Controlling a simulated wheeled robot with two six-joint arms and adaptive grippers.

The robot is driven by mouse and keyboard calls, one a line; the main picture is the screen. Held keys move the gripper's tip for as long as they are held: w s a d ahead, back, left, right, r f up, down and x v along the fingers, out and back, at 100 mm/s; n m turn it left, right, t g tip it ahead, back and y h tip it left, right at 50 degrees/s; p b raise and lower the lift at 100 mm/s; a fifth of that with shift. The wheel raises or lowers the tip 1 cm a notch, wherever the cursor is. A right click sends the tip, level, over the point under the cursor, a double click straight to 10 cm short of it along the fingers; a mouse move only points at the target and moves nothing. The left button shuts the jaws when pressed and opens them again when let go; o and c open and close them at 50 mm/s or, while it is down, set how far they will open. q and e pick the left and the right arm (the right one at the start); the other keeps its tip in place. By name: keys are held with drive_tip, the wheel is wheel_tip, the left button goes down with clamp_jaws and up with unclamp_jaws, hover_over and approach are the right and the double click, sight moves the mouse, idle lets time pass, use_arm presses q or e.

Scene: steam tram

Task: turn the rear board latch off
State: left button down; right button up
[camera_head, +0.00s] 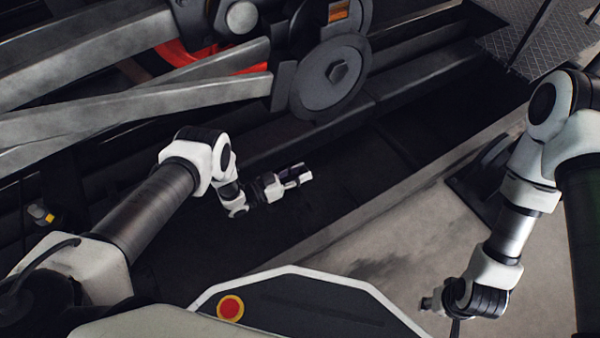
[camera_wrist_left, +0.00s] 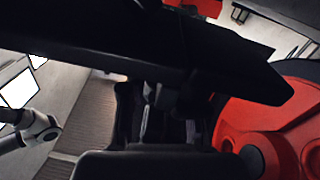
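I cannot make out the rear board latch in either view. My left gripper (camera_head: 300,174) is in the middle of the head view, over the dark trough below the tram's running gear. I see nothing held in it, but its finger gap is too small and dark to judge. In the left wrist view a dark beam crosses the top and hides much of the scene. My right gripper (camera_head: 430,303) hangs low at the right of the head view, over the pale floor, and its fingers are too small to read.
A red wheel part (camera_wrist_left: 270,125) fills the right of the left wrist view. A chequered metal step (camera_head: 535,45) is at upper right.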

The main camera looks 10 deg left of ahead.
use_arm(q)
drive_tip(key=shift+w+r+n+t+y+p, duration=0.15)
drive_tip(key=shift+n+t+y+p, duration=0.35)
drive_tip(key=shift+n+t+y, duration=0.15)
drive_tip(key=shift+w+a+n+t+y+p, duration=0.1)
drive_tip(key=shift+w+n+t+y+p, duration=0.1)
drive_tip(key=shift+n+t+y, duration=0.2)
drive_tip(key=shift+w+a+n+t+y+p, duration=0.15)
drive_tip(key=shift+n+t+y, duration=0.1)
drive_tip(key=shift+t+y, duration=0.15)
drive_tip(key=shift+a+y, duration=0.1)
drive_tip(key=shift+y, duration=0.25)
drive_tip(key=c, duration=0.8)
unclamp_jaws()
drive_tip(key=shift+s+f, duration=0.1)
drive_tip(key=shift+f, duration=0.1)
drive_tip(key=v, duration=1.1)
drive_tip(key=shift+s+a, duration=0.25)
drive_tip(key=shift+s, duration=0.1)
